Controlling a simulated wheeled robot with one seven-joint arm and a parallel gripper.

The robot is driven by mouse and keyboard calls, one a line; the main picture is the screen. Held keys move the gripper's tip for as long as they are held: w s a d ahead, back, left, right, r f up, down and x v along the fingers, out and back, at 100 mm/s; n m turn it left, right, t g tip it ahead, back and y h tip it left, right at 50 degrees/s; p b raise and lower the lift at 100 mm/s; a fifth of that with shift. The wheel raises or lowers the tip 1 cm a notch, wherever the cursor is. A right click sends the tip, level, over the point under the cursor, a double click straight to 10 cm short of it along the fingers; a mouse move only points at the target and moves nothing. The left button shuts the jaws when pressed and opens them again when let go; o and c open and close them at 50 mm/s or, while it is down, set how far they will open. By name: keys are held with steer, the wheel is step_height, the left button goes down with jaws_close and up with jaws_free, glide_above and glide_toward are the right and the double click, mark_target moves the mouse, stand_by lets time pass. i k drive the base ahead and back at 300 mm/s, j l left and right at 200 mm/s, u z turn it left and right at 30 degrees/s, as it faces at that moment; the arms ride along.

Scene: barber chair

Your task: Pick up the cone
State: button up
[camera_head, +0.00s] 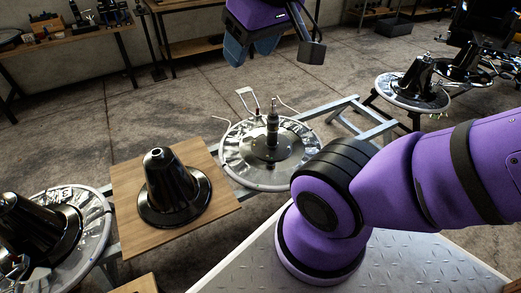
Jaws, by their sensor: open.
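A glossy black cone (170,183) with a wide round flange stands upright on a square wooden board (220,206), left of the middle in the head view. My gripper (272,58) hangs at the top of the picture, high above the floor and apart from the cone, to its upper right. Its jaws are open, and no object shows between them. Part of the gripper is cut off by the top edge.
A round silver plate (237,170) with an upright spindle stands right of the board. Another silver disc with a black cone (40,232) is at lower left. More discs with black cones (418,80) are at right. Workbenches (75,38) line the back wall. Concrete floor lies between.

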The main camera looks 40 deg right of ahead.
mark_target(174, 194)
steer(key=i+l+z, duration=0.2)
steer(key=i, duration=0.45)
steer(key=i+l+u, duration=0.2)
steer(key=i+u, duration=0.25)
steer(key=i, duration=0.15)
